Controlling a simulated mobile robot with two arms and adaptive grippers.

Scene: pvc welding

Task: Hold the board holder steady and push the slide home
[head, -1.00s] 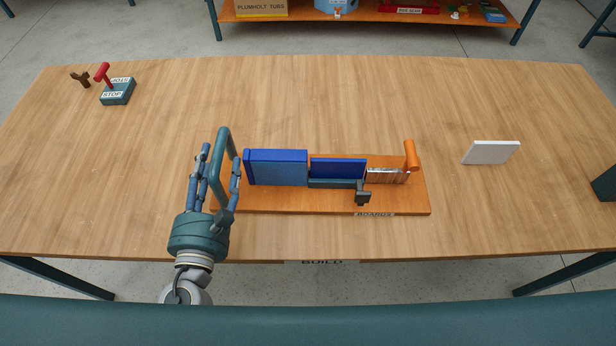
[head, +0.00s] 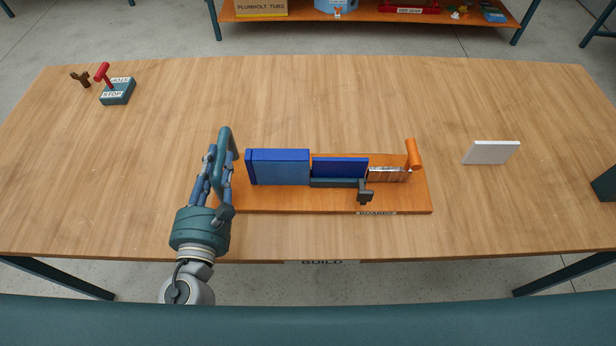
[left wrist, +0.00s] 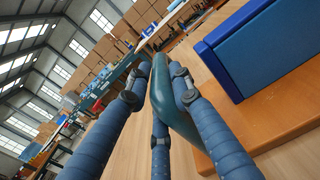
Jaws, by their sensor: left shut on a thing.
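The board holder is an orange base (head: 300,200) labelled BOARDS, near the front middle of the table. A large blue block (head: 280,167) stands on its left part. A smaller dark blue slide (head: 340,169) with a dark grey handle (head: 366,191) stands beside it. An orange upright (head: 413,154) is at the right end. My left gripper (head: 222,172) is shut on the teal handle (head: 224,140) at the holder's left end. In the left wrist view the fingers close around the handle (left wrist: 172,108), and the blue block (left wrist: 265,50) is to the right. My right gripper is not in view.
A white slab (head: 490,152) lies on the right of the table. A STOP switch box (head: 117,92) with a red lever is at the far left. A dark box (head: 605,184) is at the right edge. The table's middle back is clear.

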